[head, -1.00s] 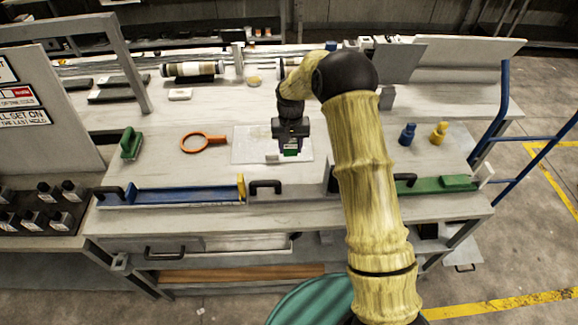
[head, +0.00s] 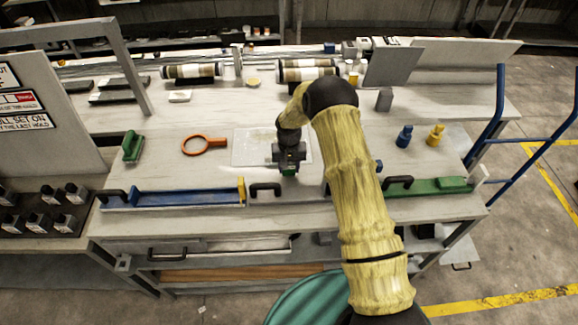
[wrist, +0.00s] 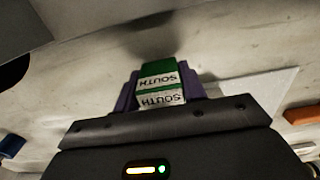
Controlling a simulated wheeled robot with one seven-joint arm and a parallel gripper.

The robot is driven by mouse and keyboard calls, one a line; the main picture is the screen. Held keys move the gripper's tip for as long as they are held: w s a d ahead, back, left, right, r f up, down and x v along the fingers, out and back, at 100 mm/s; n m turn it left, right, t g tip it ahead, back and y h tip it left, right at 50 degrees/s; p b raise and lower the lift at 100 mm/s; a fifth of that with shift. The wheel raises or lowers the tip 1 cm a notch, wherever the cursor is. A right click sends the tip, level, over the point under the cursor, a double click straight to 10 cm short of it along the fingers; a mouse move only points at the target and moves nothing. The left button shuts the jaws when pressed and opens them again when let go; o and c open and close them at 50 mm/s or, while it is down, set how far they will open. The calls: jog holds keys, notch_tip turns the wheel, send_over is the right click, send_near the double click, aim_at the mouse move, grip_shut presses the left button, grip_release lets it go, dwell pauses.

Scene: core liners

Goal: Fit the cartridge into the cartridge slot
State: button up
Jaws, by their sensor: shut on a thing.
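The cartridge is a green block with white labels reading SOUTH, seen in the wrist view (wrist: 158,69) between my purple gripper fingers. My gripper (wrist: 160,90) is shut on it. In the head view my gripper (head: 289,171) points down over the front edge of a pale flat sheet, and only a small green bit of the cartridge (head: 289,174) shows below it. The cartridge appears above the bench top, but its exact height is unclear. I cannot make out a cartridge slot for certain in either view.
A blue tray (head: 175,197) and a green tray (head: 425,188) with dark handles line the bench's front edge. The pale sheet (head: 255,146) lies mid-bench. An orange ring tool (head: 197,146) lies left; blue (head: 404,136) and yellow (head: 435,135) pieces stand right.

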jog(key=shift+d+f, duration=0.1)
jog(key=shift+f, duration=0.25)
jog(key=shift+f, duration=0.1)
jog(key=o, duration=1)
jog(key=shift+c, duration=0.2)
jog(key=shift+w+r+b, duration=0.1)
jog(key=shift+r+b, duration=0.2)
jog(key=shift+r, duration=0.2)
notch_tip(320, 180, up, 11)
jog(key=b, duration=0.3)
jog(key=shift+r, duration=0.15)
